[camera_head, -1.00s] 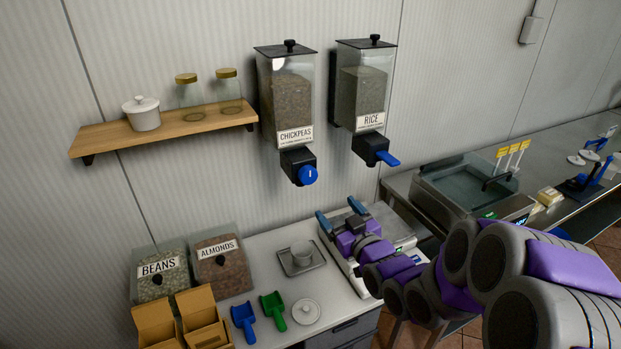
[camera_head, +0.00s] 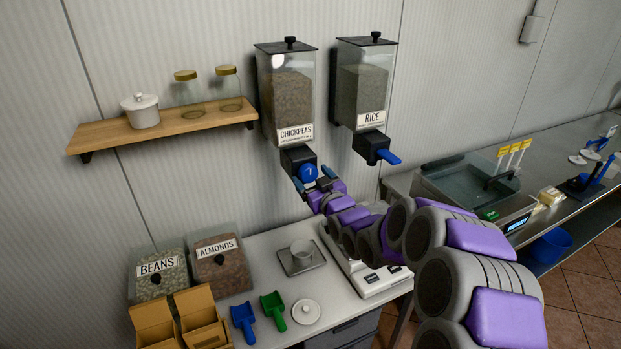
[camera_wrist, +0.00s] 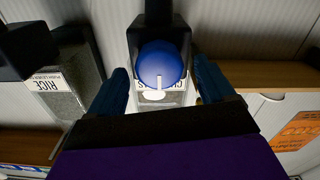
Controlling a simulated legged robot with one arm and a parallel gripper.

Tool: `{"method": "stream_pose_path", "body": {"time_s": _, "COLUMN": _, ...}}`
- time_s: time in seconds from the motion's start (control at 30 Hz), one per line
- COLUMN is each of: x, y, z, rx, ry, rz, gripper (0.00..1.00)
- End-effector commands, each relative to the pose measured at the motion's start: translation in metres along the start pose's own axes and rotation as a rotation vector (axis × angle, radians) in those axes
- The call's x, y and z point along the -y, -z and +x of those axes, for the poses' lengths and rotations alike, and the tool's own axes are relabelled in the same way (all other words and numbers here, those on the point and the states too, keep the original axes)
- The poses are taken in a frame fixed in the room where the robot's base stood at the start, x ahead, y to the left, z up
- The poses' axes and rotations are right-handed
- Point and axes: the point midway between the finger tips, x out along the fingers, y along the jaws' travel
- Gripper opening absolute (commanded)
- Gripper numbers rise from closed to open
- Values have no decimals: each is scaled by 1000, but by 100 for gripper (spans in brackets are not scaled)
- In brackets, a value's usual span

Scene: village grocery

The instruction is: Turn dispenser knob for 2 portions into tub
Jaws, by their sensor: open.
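The chickpeas dispenser (camera_head: 289,95) hangs on the wall, with a round blue knob (camera_head: 309,172) on its black outlet. The knob, with a white mark, also shows in the wrist view (camera_wrist: 160,62). My gripper (camera_head: 313,178) is raised in front of the knob, open and empty. In the wrist view its two blue fingers (camera_wrist: 161,80) stand on either side of the knob, with gaps showing. I cannot tell how deep they reach around it.
A rice dispenser (camera_head: 361,90) with a blue lever hangs to the right. A wooden shelf (camera_head: 165,127) with jars is to the left. Bins, green and blue scoops and a white lid (camera_head: 306,311) sit on the counter. A scale (camera_head: 370,277) stands under my arm.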

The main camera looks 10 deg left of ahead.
Motion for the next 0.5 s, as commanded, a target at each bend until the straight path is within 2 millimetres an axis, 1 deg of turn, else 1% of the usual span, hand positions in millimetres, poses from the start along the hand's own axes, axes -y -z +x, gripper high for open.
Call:
{"method": "stream_pose_path", "body": {"time_s": 0.1, "x": 1, "y": -2, "z": 9, "rx": 1, "ry": 1, "rz": 0, "gripper": 82}}
{"method": "stream_pose_path", "body": {"time_s": 0.2, "x": 1, "y": -2, "z": 13, "rx": 1, "ry": 1, "rz": 0, "gripper": 82}}
{"method": "stream_pose_path", "body": {"time_s": 0.5, "x": 0, "y": -1, "z": 14, "rx": 1, "ry": 1, "rz": 0, "gripper": 82}}
